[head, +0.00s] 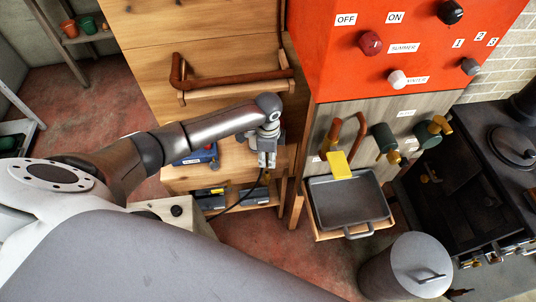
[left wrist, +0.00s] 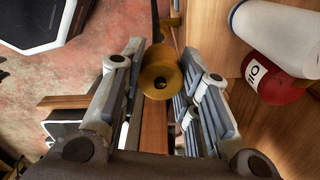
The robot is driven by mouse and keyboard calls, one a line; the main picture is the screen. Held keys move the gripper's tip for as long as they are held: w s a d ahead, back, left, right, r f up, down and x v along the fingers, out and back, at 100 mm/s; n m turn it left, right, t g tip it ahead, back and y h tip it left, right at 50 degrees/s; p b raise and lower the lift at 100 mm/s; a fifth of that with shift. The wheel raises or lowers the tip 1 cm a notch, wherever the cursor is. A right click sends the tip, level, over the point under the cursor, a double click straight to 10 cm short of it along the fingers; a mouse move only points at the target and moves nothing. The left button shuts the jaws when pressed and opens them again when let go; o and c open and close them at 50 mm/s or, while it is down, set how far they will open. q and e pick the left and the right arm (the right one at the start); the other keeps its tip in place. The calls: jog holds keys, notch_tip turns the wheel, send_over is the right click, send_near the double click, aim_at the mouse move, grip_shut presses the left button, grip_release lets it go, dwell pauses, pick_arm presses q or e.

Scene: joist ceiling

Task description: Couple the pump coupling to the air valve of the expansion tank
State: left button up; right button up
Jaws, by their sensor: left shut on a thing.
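My left gripper (head: 267,160) reaches in front of the wooden bench, fingers pointing down. In the left wrist view its fingers (left wrist: 163,95) are shut on the brass pump coupling (left wrist: 149,80), whose round open mouth faces the camera. A black hose (head: 243,200) hangs below the gripper in the head view and curves down to the left. I cannot make out the expansion tank or its air valve for certain in either view. My right gripper is not in view.
A red can marked OIL (left wrist: 272,80) and a white roll (left wrist: 280,35) stand right in the left wrist view. A red control panel (head: 350,65), green fittings (head: 383,137), a dark tray (head: 345,203) and a lidded bin (head: 405,268) stand right. Red floor (head: 275,235) is open.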

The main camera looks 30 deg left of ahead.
pick_arm(q)
jog(key=b, duration=0.3)
send_over(267, 175)
notch_tip(267, 175, down, 5)
jog(key=shift+w+f, duration=0.1)
jog(key=shift+f, duration=0.25)
jog(key=shift+f+b, duration=0.4)
jog(key=shift+f, duration=0.55)
dwell(0.7)
jog(key=shift+f+b, duration=0.35)
jog(key=shift+f, duration=0.15)
jog(key=shift+f, duration=0.25)
jog(key=o, duration=1.2)
